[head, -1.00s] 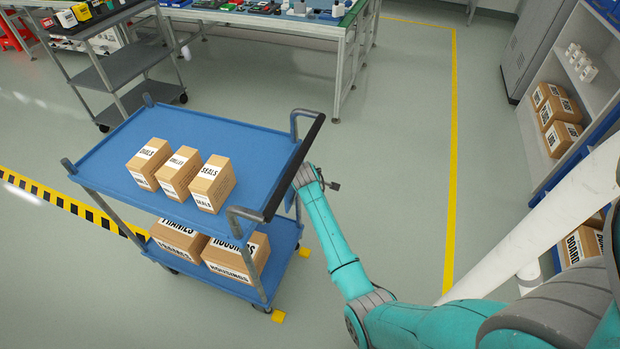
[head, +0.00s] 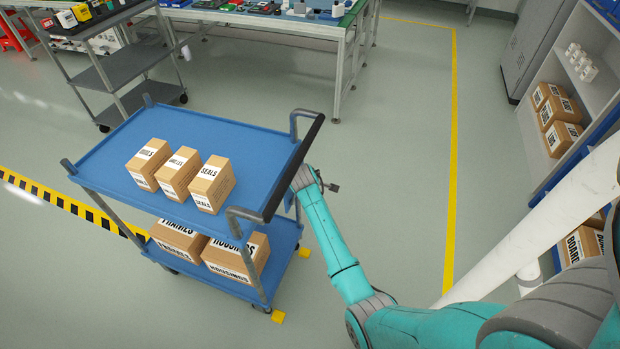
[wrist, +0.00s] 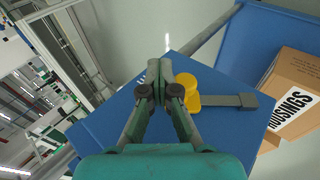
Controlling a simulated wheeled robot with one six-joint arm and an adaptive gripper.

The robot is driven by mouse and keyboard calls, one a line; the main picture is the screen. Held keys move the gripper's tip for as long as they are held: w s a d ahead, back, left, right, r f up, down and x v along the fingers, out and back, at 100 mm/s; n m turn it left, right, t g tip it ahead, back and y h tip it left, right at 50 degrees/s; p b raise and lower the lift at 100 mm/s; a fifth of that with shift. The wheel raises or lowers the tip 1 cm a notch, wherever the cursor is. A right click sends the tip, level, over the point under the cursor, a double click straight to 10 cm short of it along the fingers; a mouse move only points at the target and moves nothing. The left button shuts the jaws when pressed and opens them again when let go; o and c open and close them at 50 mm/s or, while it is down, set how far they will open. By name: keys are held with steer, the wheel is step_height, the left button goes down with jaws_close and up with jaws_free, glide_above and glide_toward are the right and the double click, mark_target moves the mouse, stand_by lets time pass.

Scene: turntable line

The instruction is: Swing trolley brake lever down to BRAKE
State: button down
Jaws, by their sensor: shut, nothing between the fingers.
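The blue trolley (head: 220,133) stands left of my arm in the head view. In the wrist view a blue plate (wrist: 228,129) on it carries the brake lever, a grey bar (wrist: 222,101) with a yellow knob (wrist: 188,88) at its left end and a grey block at its right end. White lettering on the plate is mostly hidden behind my fingers. My gripper (wrist: 160,66) is shut and empty, its fingertips just left of the yellow knob; I cannot tell whether they touch it. In the head view the trolley's edge and handle hide the fingers.
Small cartons (head: 175,173) stand on the trolley's top deck, larger boxes (head: 235,258) on its lower deck. The black push handle (head: 293,168) is beside my wrist. A shelf (head: 545,125) with cartons stands at right, a workbench (head: 270,20) behind. The floor between is clear.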

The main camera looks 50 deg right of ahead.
steer(key=shift+s+a+f, duration=0.3)
steer(key=shift+a+f, duration=0.4)
steer(key=shift+f, duration=0.2)
steer(key=s+a+r, duration=0.2)
steer(key=s+a, duration=0.4)
steer(key=a, duration=0.3)
steer(key=shift+s+a+r, duration=0.2)
steer(key=shift+s+r, duration=0.1)
steer(key=s+a+r+t+h, duration=0.1)
steer(key=a+r+h, duration=0.3)
steer(key=a+r, duration=0.4)
steer(key=shift+s+a+r+t, duration=0.25)
steer(key=shift+s+a+t, duration=0.15)
steer(key=shift+s+a, duration=0.65)
steer(key=shift+w, duration=0.2)
